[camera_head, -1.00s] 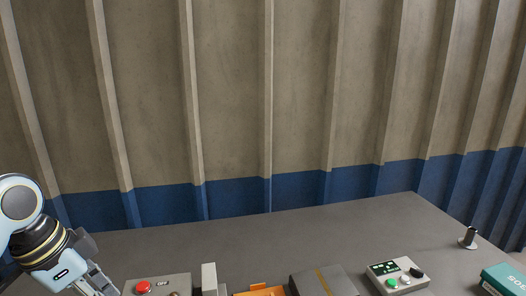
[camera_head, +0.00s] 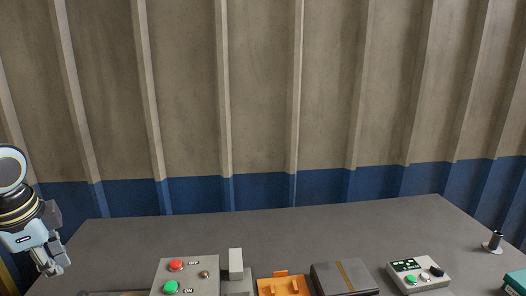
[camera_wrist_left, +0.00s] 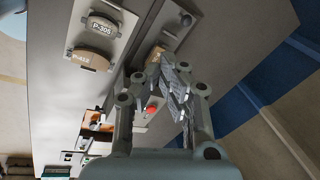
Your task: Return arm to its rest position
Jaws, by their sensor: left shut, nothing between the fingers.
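My left gripper (camera_head: 55,268) is at the left edge of the head view, pointing down beside the left end of the grey table (camera_head: 270,230). Its fingers are closed together and hold nothing. They also show close up in the left wrist view (camera_wrist_left: 178,92). The left arm's wrist and dark ringed joint show above the gripper in the head view. My right gripper is in neither view.
A grey box with red and green buttons (camera_head: 188,278) stands near the gripper. Along the front are an orange fixture (camera_head: 283,286), a dark box (camera_head: 343,277) and a control panel (camera_head: 418,275). Labelled brown parts (camera_wrist_left: 92,60) lie on a plate in the wrist view.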

